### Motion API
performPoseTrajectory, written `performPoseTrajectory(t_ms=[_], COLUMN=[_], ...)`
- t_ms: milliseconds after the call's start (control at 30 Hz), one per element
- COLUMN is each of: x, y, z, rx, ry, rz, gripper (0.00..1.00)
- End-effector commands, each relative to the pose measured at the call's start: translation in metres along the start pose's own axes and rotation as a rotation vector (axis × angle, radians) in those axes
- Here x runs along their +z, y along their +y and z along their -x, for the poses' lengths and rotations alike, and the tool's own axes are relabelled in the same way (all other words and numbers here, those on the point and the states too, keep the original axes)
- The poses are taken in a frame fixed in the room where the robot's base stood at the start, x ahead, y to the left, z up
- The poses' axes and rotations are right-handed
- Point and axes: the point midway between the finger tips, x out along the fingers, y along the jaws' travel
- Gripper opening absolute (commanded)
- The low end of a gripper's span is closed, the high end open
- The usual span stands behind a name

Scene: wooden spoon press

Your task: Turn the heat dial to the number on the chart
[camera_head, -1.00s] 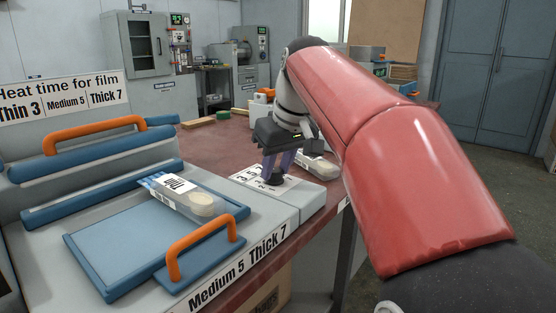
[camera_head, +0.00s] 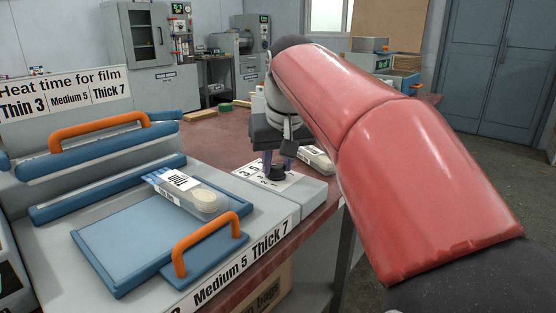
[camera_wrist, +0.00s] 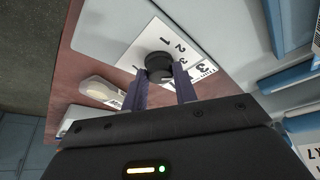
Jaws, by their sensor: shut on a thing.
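The black heat dial (camera_head: 277,173) stands on a white numbered plate (camera_head: 247,172) at the right end of the press top. In the wrist view the dial (camera_wrist: 158,63) shows between my finger ends, with the numbers 1, 2 and 3 beside it. My gripper (camera_wrist: 160,80) is shut on the dial from above. The dial's pointer mark cannot be made out. The chart (camera_head: 64,95) reads Thin 3, Medium 5, Thick 7. A clear packet (camera_head: 188,191) holding a wooden spoon lies on the blue press bed; its label is upside down and hard to read.
Orange handles (camera_head: 208,243) rise from the press's front and raised lid. Another packet (camera_head: 317,159) lies on the red table beyond the dial, close to my gripper. A green block (camera_head: 225,107) and a wooden block lie farther back.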

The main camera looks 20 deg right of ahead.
Motion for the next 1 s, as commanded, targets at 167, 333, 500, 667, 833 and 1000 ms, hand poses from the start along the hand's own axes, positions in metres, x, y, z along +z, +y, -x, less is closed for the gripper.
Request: performPoseTrajectory(t_ms=[167, 333, 500, 667, 833, 1000], x=[0.001, 0.0, 0.0, -0.001, -0.001, -0.001], y=[0.0, 0.0, 0.0, 0.0, 0.0, 0.0], z=[-0.001, -0.001, 0.0, 0.009, 0.038, 0.065], rx=[0.0, -0.001, -0.001, 0.0, 0.0, -0.001], ry=[-0.002, -0.002, -0.001, 0.001, 0.003, 0.001], rz=[0.001, 0.001, 0.001, 0.001, 0.001, 0.002], gripper=[0.35, 0.5, 0.5, 0.5, 0.5, 0.5])
